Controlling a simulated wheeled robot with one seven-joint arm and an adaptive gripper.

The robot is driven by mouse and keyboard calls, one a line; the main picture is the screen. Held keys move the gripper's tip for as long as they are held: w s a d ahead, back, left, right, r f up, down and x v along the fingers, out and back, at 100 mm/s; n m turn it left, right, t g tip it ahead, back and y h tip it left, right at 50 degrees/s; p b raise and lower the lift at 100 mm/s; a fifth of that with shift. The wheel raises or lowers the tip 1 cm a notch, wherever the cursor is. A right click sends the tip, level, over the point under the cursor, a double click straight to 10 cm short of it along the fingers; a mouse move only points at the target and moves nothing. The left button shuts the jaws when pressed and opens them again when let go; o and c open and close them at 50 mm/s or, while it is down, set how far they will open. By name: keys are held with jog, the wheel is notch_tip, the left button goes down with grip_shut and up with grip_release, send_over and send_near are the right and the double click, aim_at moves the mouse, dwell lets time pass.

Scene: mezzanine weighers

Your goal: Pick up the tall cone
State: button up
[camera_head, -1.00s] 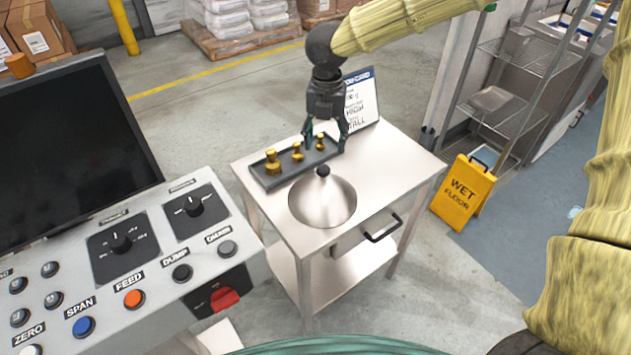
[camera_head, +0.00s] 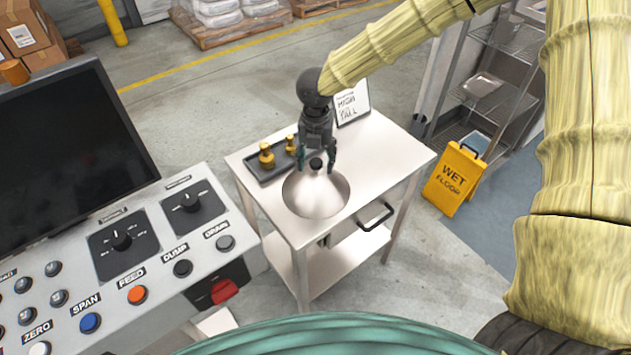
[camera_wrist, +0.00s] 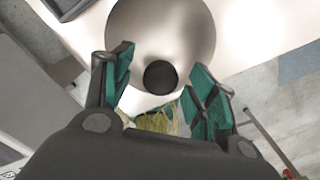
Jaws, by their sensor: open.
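The tall cone (camera_head: 313,195) is a shiny metal cone with a black knob (camera_head: 316,163) on top. It stands upright on the white table (camera_head: 392,160). My gripper (camera_head: 317,170) is open above the cone, with its fingers on either side of the knob. In the wrist view the open fingers (camera_wrist: 163,85) have teal pads, and the black knob (camera_wrist: 160,77) lies between them with gaps on both sides. The cone's round body (camera_wrist: 160,32) spreads out beyond the fingertips. I cannot tell the exact height of the fingertips against the knob.
A dark tray (camera_head: 255,168) with brass weights (camera_head: 267,155) lies behind the cone, partly hidden by my gripper. A written card (camera_head: 353,103) stands at the table's back. A control console (camera_head: 130,255) is at the left, a yellow wet-floor sign (camera_head: 455,178) at the right. The table's right side is clear.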

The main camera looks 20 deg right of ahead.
jog(key=shift+s+f, duration=0.1)
jog(key=shift+f, duration=0.3)
grip_shut()
jog(key=shift+r, duration=0.15)
